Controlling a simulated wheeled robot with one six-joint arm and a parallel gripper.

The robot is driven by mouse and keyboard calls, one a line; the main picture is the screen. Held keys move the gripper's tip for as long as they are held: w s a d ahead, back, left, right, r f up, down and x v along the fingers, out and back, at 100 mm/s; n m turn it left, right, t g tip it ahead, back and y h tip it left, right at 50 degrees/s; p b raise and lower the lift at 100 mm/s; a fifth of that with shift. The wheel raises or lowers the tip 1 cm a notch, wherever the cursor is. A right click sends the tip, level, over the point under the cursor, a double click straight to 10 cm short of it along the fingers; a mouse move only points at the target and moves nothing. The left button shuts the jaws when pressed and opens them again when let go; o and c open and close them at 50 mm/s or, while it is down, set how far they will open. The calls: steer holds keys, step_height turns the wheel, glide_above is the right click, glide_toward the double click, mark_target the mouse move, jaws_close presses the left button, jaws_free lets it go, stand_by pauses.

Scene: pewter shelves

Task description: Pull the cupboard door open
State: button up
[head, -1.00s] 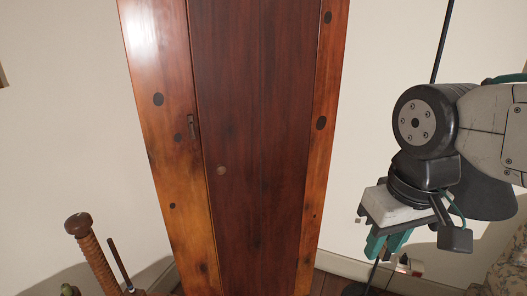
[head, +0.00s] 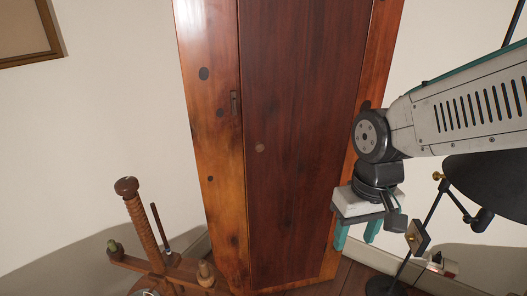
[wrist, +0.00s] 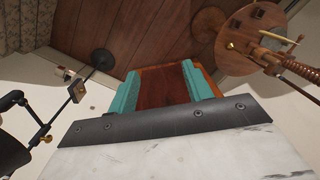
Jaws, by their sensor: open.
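The cupboard (head: 218,185) is a tall orange-brown wooden case with dark knots, standing against the wall in the head view. Its dark red-brown door (head: 300,120) looks shut. My gripper (head: 356,238) is open and empty, pointing down to the right of the door, low in front of the cupboard's right side. In the wrist view my gripper's teal fingers (wrist: 166,85) are apart, with the brown cupboard (wrist: 160,88) showing between them.
A wooden spinning-wheel-like stand (head: 146,230) is at lower left. A dark lamp (head: 490,185) with a thin pole stands at right, close to my arm. A picture frame (head: 50,45) hangs at upper left. Wooden floor (head: 345,278) shows at the bottom.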

steer(key=w+a+f+t+y, duration=0.1)
steer(key=w+a+f+t, duration=0.1)
steer(key=w+a+f, duration=0.4)
steer(key=w+a+f+t, duration=0.35)
steer(key=w+f, duration=0.25)
steer(key=w, duration=0.3)
steer(key=m+t+y, duration=0.1)
steer(key=m+t, duration=0.2)
steer(key=t, duration=1)
glide_toward(260, 149)
steer(key=w, duration=0.6)
steer(key=w+a, duration=0.1)
steer(key=w, duration=0.1)
steer(key=shift+w, duration=0.15)
jaws_close()
